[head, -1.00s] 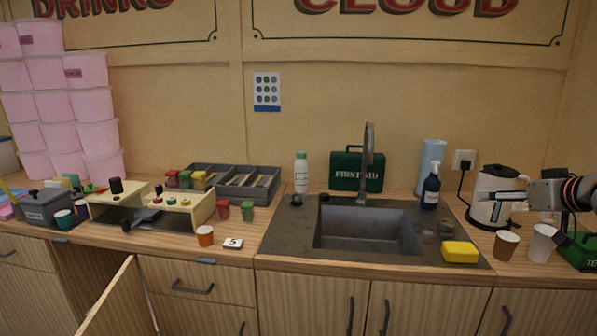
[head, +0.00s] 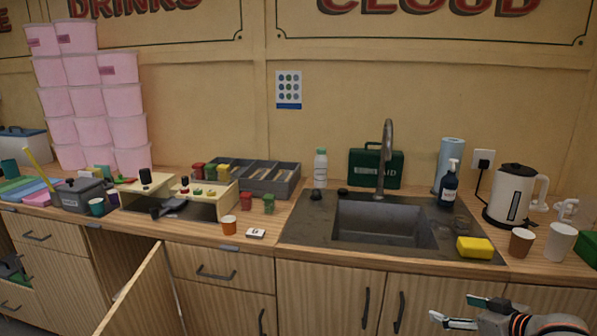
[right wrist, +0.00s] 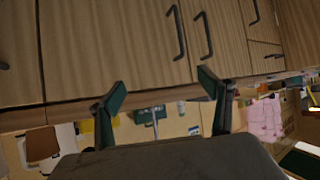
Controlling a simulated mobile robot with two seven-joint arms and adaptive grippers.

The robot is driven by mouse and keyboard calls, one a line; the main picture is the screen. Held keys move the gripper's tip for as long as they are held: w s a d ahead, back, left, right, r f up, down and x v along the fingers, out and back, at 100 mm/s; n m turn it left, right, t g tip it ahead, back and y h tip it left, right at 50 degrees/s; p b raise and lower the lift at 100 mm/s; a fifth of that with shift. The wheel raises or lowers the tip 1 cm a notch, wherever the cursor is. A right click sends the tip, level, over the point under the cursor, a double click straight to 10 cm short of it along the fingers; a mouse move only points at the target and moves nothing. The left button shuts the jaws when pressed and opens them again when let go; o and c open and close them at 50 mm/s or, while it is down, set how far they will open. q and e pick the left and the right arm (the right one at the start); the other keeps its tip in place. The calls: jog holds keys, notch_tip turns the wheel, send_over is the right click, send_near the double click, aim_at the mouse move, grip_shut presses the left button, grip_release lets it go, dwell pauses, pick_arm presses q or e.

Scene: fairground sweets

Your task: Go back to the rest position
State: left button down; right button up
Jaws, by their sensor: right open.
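My right gripper (head: 456,309) is at the lower right of the head view, in front of the cabinet doors and below the counter's front edge. Its two fingers are spread apart with nothing between them. In the right wrist view the dark green fingers of the right gripper (right wrist: 162,84) also stand apart and empty, with wooden cabinet doors (right wrist: 110,45) beyond them. My left gripper is in neither view.
The counter bears a sink (head: 380,226), a yellow sponge (head: 475,247), a white kettle (head: 510,195), a brown cup (head: 521,242) and a white cup (head: 560,241) above the gripper. A cabinet door (head: 140,292) stands open at the lower left.

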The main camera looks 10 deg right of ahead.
jog(key=s+a+f+n, duration=0.1)
jog(key=s+a+f, duration=2.1)
jog(key=a, duration=0.3)
jog(key=shift+s+n+g, duration=0.3)
jog(key=shift+s+g, duration=0.1)
jog(key=shift+s, duration=0.35)
jog(key=shift+f, duration=0.1)
